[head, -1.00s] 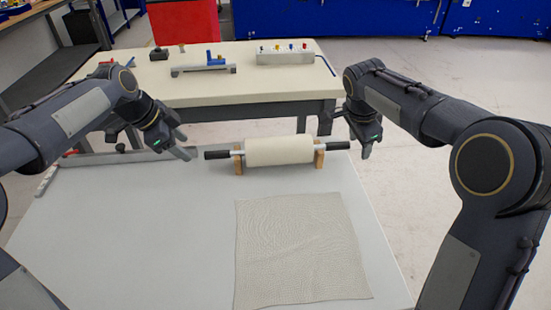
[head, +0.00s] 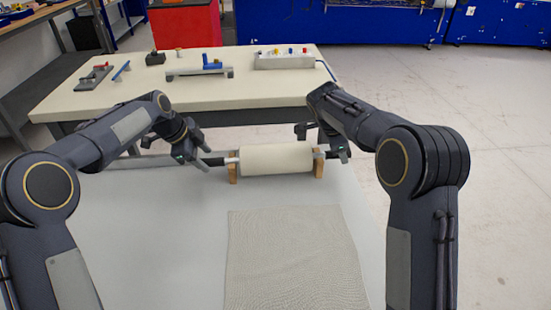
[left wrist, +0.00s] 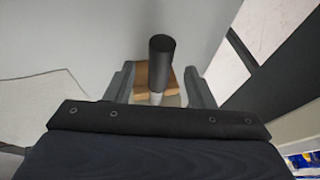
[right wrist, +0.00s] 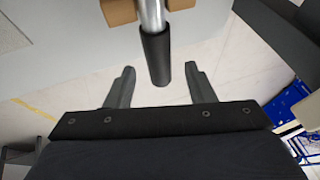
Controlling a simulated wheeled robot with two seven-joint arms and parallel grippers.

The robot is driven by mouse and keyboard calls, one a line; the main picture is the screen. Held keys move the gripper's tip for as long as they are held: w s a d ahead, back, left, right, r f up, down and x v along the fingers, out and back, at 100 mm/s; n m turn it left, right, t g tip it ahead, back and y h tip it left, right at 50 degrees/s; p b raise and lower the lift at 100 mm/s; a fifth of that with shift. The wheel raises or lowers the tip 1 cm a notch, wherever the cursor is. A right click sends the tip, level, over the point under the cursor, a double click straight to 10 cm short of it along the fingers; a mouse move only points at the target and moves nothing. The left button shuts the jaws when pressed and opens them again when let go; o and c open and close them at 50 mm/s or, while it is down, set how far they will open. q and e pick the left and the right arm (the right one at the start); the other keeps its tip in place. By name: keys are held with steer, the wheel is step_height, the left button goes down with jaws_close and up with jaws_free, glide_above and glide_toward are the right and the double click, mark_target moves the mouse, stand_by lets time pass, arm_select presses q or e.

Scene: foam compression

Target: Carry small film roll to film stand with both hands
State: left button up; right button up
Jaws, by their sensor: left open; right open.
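The small film roll (head: 276,159) is a cream cylinder on a metal shaft with black end handles. It rests on a wooden stand (head: 233,173) with two posts on the grey table. My left gripper (head: 203,164) is open at the left handle. In the left wrist view the black left handle (left wrist: 161,60) lies between the open fingers (left wrist: 160,88). My right gripper (head: 338,156) is open at the right end. In the right wrist view the black right handle (right wrist: 156,60) lies between the open fingers (right wrist: 160,88). No separate film stand can be identified for certain.
A textured beige sheet (head: 295,260) lies flat in front of the roll. A cream-topped table (head: 130,95) behind holds a blue-and-grey fixture (head: 205,66) and a control box (head: 290,60). A red cabinet (head: 186,25) stands farther back. Floor is open at right.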

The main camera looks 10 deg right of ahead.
mark_target(207, 160)
arm_select(q)
steer(key=shift+x, duration=1.8)
arm_select(e)
steer(key=shift+x, duration=1.8)
arm_select(q)
jaws_close()
arm_select(e)
jaws_close()
arm_select(q)
steer(key=shift+r, duration=0.15)
arm_select(e)
steer(key=shift+w+r, duration=0.1)
steer(key=shift+r, duration=0.05)
